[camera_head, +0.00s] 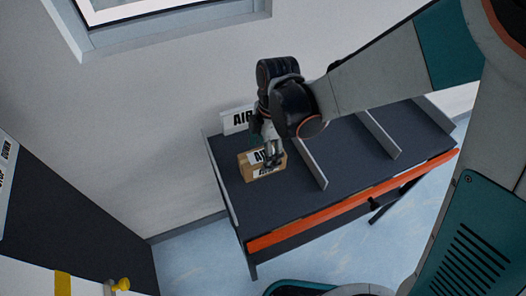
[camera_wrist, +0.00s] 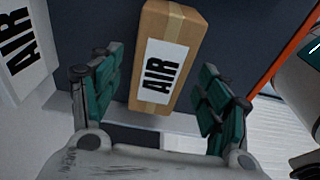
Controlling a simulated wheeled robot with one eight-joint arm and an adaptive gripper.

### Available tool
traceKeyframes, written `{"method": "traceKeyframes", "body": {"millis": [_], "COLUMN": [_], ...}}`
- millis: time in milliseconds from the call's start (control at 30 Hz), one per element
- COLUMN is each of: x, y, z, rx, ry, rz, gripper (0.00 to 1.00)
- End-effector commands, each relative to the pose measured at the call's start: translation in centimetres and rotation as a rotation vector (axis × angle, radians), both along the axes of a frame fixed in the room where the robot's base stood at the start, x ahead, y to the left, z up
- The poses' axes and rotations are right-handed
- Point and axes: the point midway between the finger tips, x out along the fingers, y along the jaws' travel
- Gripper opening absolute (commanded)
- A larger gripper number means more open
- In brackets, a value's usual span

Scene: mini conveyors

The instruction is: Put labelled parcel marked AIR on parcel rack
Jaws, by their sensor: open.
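The parcel marked AIR (camera_head: 262,165) is a brown cardboard box with tape and a white label. It sits on the dark surface of the parcel rack (camera_head: 284,196), in the leftmost bay. An AIR sign (camera_head: 237,120) stands at the back of that bay. My gripper (camera_head: 270,152) is just above the parcel in the head view and partly covers it. In the wrist view the parcel (camera_wrist: 163,60) lies ahead and between the two spread fingers (camera_wrist: 162,98), with a gap on each side. The AIR sign also shows at the left there (camera_wrist: 20,45).
Grey dividers (camera_head: 307,160) split the rack top into bays, and the bays to the right look empty where visible. An orange strip (camera_head: 350,205) runs along the front edge. A wall stands behind the rack.

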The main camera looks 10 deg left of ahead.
Motion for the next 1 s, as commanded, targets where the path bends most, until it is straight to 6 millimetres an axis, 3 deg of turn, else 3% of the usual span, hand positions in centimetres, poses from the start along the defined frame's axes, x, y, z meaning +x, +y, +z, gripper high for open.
{"method": "traceKeyframes", "body": {"millis": [33,200,400,600,900,1000], "x": [0.0,0.3,0.3,0.4,0.4,1.2], "y": [-0.2,-0.5,-0.9,-1.0,-1.0,-1.3], "z": [1.6,5.1,8.2,9.3,9.3,9.6], "rx": [0.0,0.0,0.0,0.0,0.0,0.003], "ry": [0.0,0.0,0.0,0.0,0.0,-0.011], "rz": [-0.001,-0.001,0.0,0.001,0.001,-0.025], "gripper": [0.7,0.7,0.7,0.7,0.7,0.7]}}
